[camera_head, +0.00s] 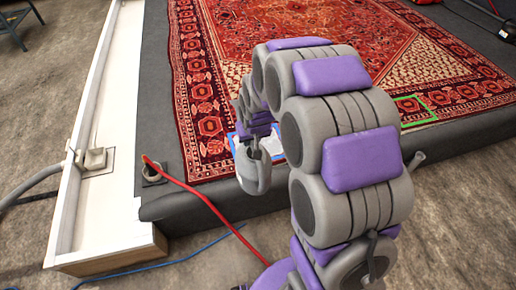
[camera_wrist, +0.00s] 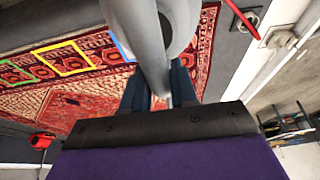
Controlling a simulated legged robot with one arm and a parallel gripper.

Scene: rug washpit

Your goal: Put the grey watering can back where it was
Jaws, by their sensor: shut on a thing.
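The grey watering can (camera_head: 254,173) hangs from my gripper (camera_head: 257,138), in front of the near left part of the rug in the body view. My gripper (camera_wrist: 158,78) is shut on a grey bar of the can, most likely its handle. The can's grey body (camera_wrist: 182,18) fills the top middle of the wrist view. A blue outline (camera_head: 279,158) on the rug lies just behind the can, partly hidden by it and my arm. A green outline (camera_head: 416,122) is farther right. A yellow outline (camera_wrist: 63,59) lies between them in the wrist view.
The patterned red rug (camera_head: 215,60) lies on a dark grey platform (camera_head: 225,199). A white channel (camera_head: 90,160) runs along its left side. A red hose (camera_head: 205,200) rises from a floor fitting at the near left corner. A blue cord (camera_head: 150,267) crosses the floor.

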